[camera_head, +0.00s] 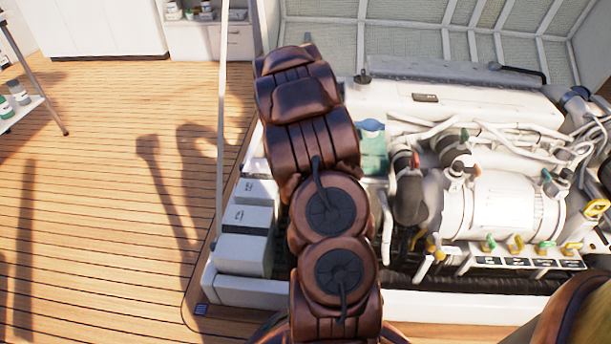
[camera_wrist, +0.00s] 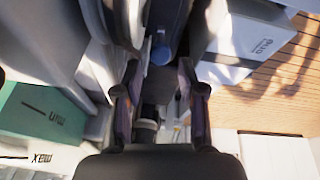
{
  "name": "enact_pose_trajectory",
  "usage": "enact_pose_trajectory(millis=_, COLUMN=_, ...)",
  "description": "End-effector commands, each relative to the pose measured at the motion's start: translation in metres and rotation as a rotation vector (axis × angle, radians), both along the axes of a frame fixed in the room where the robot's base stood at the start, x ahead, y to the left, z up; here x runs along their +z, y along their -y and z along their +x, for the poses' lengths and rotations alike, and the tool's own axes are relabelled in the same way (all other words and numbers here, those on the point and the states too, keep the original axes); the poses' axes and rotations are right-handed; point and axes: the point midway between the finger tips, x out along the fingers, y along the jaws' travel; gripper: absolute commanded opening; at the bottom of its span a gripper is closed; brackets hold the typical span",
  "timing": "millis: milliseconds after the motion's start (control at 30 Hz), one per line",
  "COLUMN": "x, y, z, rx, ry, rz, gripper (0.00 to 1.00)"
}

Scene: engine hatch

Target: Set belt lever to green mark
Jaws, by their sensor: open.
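My gripper (camera_wrist: 158,75) shows in the wrist view with its two fingers apart and nothing clearly held between them. A small blue round piece (camera_wrist: 160,55) on a dark grey part lies just beyond the fingertips. I cannot tell whether this is the belt lever. In the head view my arm covers the left end of the engine and hides my gripper. I cannot make out the belt lever or its green mark for certain.
The white engine (camera_head: 500,205) fills the right of the hatch. Several green and yellow handles (camera_head: 515,243) line its front. A teal tank (camera_head: 374,158) stands beside my arm. White boxes (camera_head: 243,255) stand at left. Wooden deck (camera_head: 100,220) lies open further left.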

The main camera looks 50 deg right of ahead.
Motion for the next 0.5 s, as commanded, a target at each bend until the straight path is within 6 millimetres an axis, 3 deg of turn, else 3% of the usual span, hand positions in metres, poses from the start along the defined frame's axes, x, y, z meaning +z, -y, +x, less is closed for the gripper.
enact_pose_trajectory(millis=200, x=0.017, y=-0.004, z=-0.002, rx=0.0, ry=0.003, rz=-0.004, gripper=0.4)
enact_pose_trajectory(millis=500, x=0.019, y=-0.006, z=-0.003, rx=0.001, ry=0.002, rz=-0.002, gripper=0.4)
